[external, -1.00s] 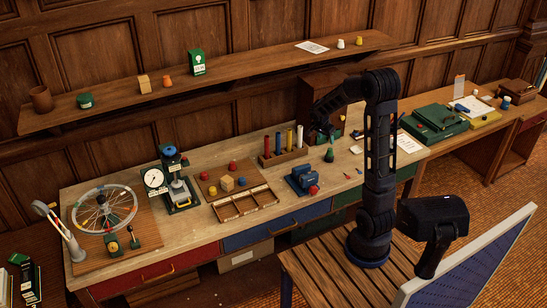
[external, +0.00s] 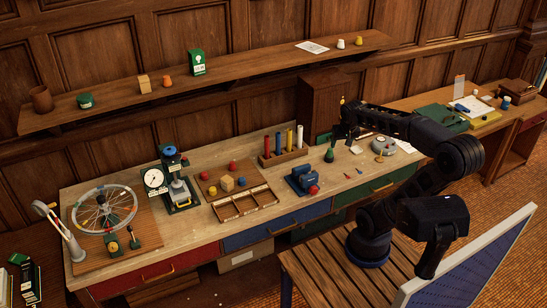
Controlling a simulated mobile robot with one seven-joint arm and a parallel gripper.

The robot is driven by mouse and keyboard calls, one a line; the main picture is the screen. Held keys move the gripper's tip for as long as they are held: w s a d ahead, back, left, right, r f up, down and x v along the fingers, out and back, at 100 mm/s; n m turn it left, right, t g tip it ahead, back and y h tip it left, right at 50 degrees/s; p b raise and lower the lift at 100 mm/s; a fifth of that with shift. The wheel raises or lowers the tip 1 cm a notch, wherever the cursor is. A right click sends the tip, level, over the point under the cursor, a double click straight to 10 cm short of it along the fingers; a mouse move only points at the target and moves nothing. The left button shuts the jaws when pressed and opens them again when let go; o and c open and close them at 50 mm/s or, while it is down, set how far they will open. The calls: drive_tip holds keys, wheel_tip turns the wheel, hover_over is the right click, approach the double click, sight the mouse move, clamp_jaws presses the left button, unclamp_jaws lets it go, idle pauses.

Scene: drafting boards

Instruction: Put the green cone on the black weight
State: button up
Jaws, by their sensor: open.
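The green cone (external: 329,156) stands upright on the wooden workbench, right of the rack of coloured rods. My gripper (external: 343,143) is open and empty, pointing down just to the upper right of the cone. The small gap between them makes it hard to tell whether a finger touches it. I cannot make out the black weight for certain in this view; my arm covers part of the bench's right side.
A blue block-like device (external: 303,181) with a red knob stands in front of the cone. The rod rack (external: 283,157) is to the left. A grey round device (external: 384,145) and small brown pieces (external: 379,159) lie to the right. A shelf (external: 230,77) runs above the bench.

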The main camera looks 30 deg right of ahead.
drive_tip(key=s+a+n+y, duration=0.1)
drive_tip(key=s+a+n, duration=0.1)
drive_tip(key=s, duration=0.5)
drive_tip(key=shift+a+r+n+t, duration=0.3)
drive_tip(key=shift+r+n+t, duration=0.1)
drive_tip(key=shift+n, duration=0.4)
idle(0.4)
